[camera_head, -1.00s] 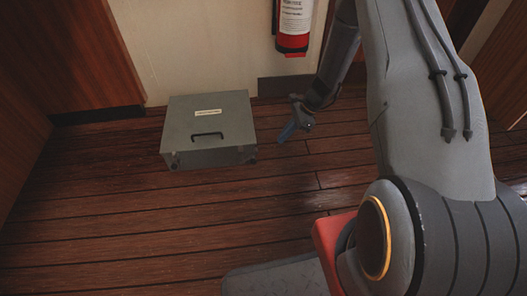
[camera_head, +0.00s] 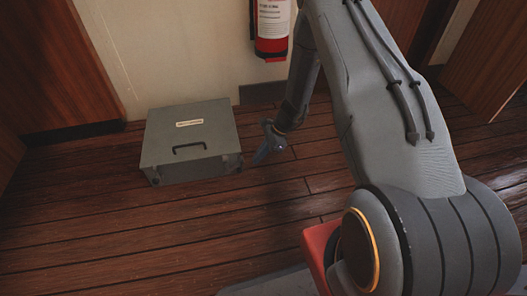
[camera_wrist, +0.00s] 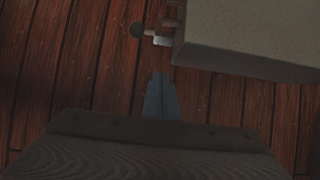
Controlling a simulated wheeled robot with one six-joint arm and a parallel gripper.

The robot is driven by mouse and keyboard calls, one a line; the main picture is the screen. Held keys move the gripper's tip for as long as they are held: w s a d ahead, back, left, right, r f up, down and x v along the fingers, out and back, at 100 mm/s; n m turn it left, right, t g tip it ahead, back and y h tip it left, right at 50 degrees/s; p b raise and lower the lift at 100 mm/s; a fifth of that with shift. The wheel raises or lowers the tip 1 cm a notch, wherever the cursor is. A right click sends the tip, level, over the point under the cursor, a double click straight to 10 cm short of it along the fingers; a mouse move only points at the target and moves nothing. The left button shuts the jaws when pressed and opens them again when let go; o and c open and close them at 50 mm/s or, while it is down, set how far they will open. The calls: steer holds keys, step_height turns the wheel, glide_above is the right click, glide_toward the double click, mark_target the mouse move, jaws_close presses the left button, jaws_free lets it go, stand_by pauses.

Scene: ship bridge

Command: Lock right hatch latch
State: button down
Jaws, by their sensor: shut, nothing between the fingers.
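The hatch is a grey box (camera_head: 200,145) on the wooden floor with a white label and a dark handle (camera_head: 188,149) on its closed lid. It also shows at the upper right of the wrist view (camera_wrist: 250,40). In the head view the latches at the front are too small to read. My gripper (camera_head: 262,155) is low, just right of the box. Its blue-grey fingers (camera_wrist: 161,78) are shut and empty, pointing toward the latch but apart from it.
A red fire extinguisher (camera_head: 271,30) hangs on the pale wall behind the box. Wooden panels (camera_head: 60,65) stand at left and right. The floor (camera_head: 150,235) in front of the box is clear.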

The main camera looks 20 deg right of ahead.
steer(key=shift+b+x, duration=0.35)
steer(key=shift+x, duration=0.8)
steer(key=shift+w+a+r+b, duration=0.1)
steer(key=shift+a+r+b, duration=0.1)
steer(key=shift+a+r, duration=0.3)
steer(key=shift+s+a+r+b, duration=0.1)
steer(key=shift+a+r+b, duration=0.15)
steer(key=shift+r, duration=0.4)
steer(key=shift+w+a+r+b, duration=0.15)
steer(key=shift+a+r, duration=0.25)
steer(key=shift+r, duration=0.2)
steer(key=shift+r+p, duration=0.2)
steer(key=shift+p, duration=0.15)
